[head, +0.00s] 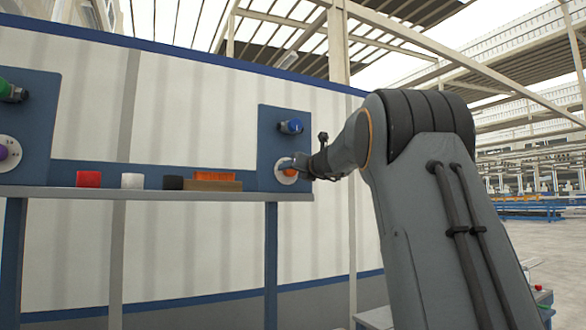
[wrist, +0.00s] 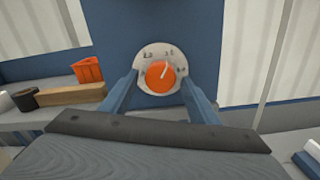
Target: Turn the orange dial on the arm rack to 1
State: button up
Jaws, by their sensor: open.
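The orange dial (wrist: 161,75) sits on a round pale plate (wrist: 150,52) with dark marks, fixed to a blue panel. A light pointer line on the dial points up and slightly right; I cannot read the marks surely. In the head view the dial (head: 290,172) is partly hidden by my arm's end. My gripper (wrist: 160,84) is open in the wrist view, with one blue-grey finger on each side of the dial. I cannot tell whether the fingers touch it. In the head view my gripper (head: 299,165) is at the panel's right side.
A blue knob (head: 290,126) is above the dial. The shelf (head: 150,194) holds red (head: 88,179), white (head: 132,181) and black (head: 173,183) pieces, and an orange piece (head: 214,176) by a wooden block (head: 212,186). A second panel (head: 30,120) stands at left with a purple dial (head: 3,152) and green knob (head: 10,91).

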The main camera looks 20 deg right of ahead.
jog(key=shift+w, duration=0.35)
jog(key=shift+c, duration=0.3)
jog(key=c, duration=1)
